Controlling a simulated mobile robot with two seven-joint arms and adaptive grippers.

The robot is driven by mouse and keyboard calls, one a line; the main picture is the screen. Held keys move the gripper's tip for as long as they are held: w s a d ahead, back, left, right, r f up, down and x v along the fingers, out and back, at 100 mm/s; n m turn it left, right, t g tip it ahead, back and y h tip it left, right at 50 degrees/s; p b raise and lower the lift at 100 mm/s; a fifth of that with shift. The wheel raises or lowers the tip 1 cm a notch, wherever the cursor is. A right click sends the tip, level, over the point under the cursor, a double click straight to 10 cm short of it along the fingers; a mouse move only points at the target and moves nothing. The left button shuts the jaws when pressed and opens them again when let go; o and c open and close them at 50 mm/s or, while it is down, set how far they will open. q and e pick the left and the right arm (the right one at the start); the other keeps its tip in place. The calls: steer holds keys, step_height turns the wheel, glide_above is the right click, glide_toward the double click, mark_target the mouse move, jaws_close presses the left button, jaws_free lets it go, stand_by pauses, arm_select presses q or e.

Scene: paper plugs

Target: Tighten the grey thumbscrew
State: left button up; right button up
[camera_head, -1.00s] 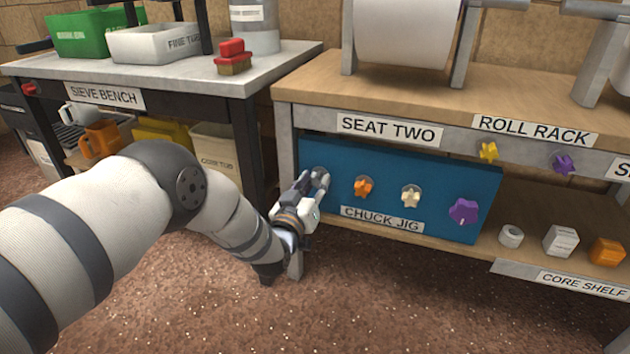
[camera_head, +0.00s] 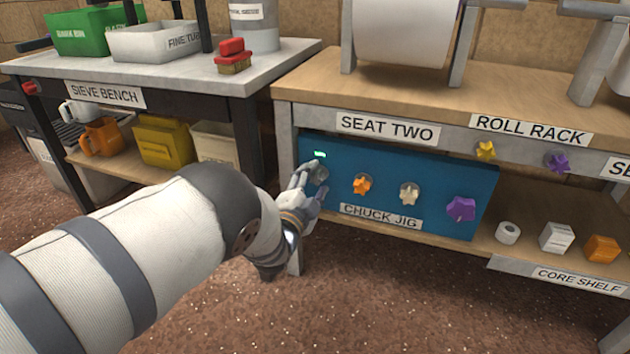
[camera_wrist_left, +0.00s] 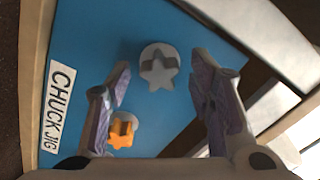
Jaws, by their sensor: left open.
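The grey thumbscrew (camera_wrist_left: 158,68) is a star-shaped knob on a round base on the blue chuck jig panel (camera_head: 430,168). In the head view it is at the panel's left end, partly hidden by my left gripper (camera_head: 308,180). In the left wrist view my left gripper (camera_wrist_left: 160,76) is open, with one finger on each side of the grey thumbscrew and gaps between. I cannot tell how far the fingertips are from the panel. A small green light (camera_head: 320,155) is lit above the thumbscrew. My right gripper is not in view.
An orange knob (camera_head: 362,184), a cream knob (camera_head: 409,193) and a purple knob (camera_head: 461,209) sit along the same panel to the right. The bench top (camera_head: 400,92) overhangs above. A bench leg (camera_head: 284,140) stands close to the left. Open floor lies in front.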

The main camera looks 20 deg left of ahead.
mark_target(315, 180)
arm_select(q)
steer(key=shift+s+r+p, duration=0.25)
steer(key=shift+s+p, duration=0.75)
steer(key=shift+s, duration=0.05)
steer(key=shift+s+p, duration=0.45)
steer(key=shift+s, duration=0.25)
steer(key=shift+s+f, duration=0.2)
steer(key=shift+s, duration=0.1)
steer(key=shift+f, duration=0.1)
steer(key=n, duration=0.1)
steer(key=n+p, duration=0.1)
steer(key=n, duration=0.1)
steer(key=shift+a+r+n, duration=0.1)
steer(key=shift+r+n, duration=0.1)
steer(key=shift+n, duration=0.1)
steer(key=n, duration=0.8)
steer(key=shift+f, duration=0.15)
